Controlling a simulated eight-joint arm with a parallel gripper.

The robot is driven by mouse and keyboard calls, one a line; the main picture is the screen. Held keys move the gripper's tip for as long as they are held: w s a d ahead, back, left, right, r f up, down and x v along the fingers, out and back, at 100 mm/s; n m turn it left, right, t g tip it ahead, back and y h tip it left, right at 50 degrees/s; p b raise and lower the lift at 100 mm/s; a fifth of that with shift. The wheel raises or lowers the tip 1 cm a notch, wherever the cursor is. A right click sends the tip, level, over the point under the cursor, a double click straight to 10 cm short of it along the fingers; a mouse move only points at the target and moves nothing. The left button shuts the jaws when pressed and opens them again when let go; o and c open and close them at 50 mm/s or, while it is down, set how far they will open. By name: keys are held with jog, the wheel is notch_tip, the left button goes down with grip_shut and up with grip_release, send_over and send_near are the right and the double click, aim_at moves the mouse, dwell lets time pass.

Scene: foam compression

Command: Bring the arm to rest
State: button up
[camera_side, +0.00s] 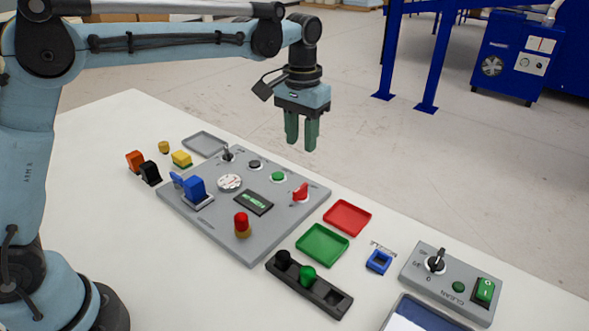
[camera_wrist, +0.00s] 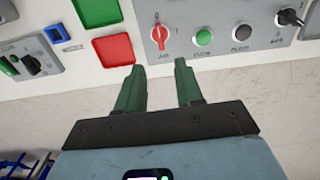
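My gripper (camera_side: 302,131) hangs from my arm, fingers pointing down, above the far edge of the white table. In the wrist view my gripper (camera_wrist: 161,72) shows its two green fingers apart, with nothing between them. The fingertips lie beyond the edge of the grey control panel (camera_side: 180,215), near the red knob (camera_wrist: 159,32) in the wrist view. The panel carries a red knob, a green button, a black button, a lever switch, a small display, a blue block and a red button.
A red tray (camera_side: 348,217), a green tray (camera_side: 322,244) and a black holder (camera_side: 325,293) lie right of the panel. A second grey panel (camera_side: 418,273) stands further right. Orange, black and yellow pieces sit at the left. Open floor lies beyond the table.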

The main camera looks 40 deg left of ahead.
jog(key=shift+r, duration=0.1)
jog(key=s+a+r+t, duration=0.3)
jog(key=s+a, duration=0.1)
jog(key=s, duration=0.4)
jog(key=s+a+f+t, duration=0.1)
jog(key=s+f+t, duration=0.1)
jog(key=s, duration=0.3)
jog(key=s+a+f+t, duration=0.2)
jog(key=s+f, duration=0.1)
jog(key=s, duration=0.2)
jog(key=shift+s+a, duration=0.25)
jog(key=shift+s, duration=0.05)
